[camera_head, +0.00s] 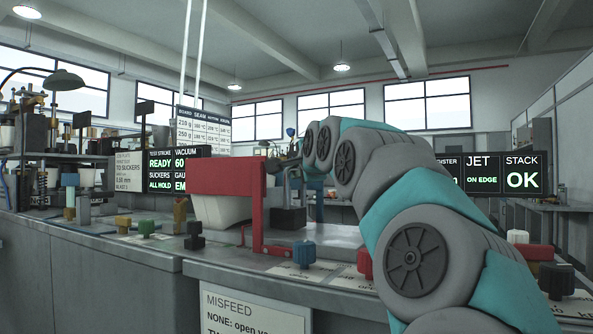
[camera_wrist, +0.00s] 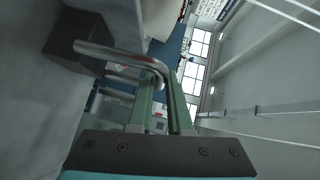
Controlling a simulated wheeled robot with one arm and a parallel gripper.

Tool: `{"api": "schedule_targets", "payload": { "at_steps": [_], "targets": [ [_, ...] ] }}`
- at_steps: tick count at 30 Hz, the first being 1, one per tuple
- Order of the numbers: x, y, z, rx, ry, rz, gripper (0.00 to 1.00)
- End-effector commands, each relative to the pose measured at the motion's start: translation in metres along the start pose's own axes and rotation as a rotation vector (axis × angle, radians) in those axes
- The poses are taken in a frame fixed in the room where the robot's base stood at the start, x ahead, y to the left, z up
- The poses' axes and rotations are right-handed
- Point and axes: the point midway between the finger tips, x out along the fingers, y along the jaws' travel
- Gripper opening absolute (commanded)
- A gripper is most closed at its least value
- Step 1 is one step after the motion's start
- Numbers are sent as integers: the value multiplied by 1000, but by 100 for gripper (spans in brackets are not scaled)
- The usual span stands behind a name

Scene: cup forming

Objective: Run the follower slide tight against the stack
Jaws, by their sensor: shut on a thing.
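The follower slide is a dark block (camera_head: 289,218) on the pale bed, just right of the red upright in the head view. In the wrist view the block (camera_wrist: 70,42) is at the upper left, with a bent metal handle (camera_wrist: 108,54) reaching from it. My gripper (camera_wrist: 158,75) has its green fingers shut on the handle's end; in the head view my gripper (camera_head: 292,168) is small and partly hidden by the red frame and my arm. The stack appears to be the pale white mass (camera_head: 222,209) behind the red frame. The red post hides whether block and stack touch.
The red frame (camera_head: 222,172) stands close left of my gripper. Several coloured knobs, including a blue one (camera_head: 304,253), line the bench's front edge. A display (camera_head: 521,174) reads STACK OK and JET ON EDGE. The pale bed (camera_head: 343,237) right of the block looks clear.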

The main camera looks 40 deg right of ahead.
Motion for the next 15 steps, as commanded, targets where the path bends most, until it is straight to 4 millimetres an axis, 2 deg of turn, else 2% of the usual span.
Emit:
{"api": "schedule_targets", "payload": {
  "at_steps": [15],
  "targets": [
    [7,2,5,0,1,4,0]
  ]
}}
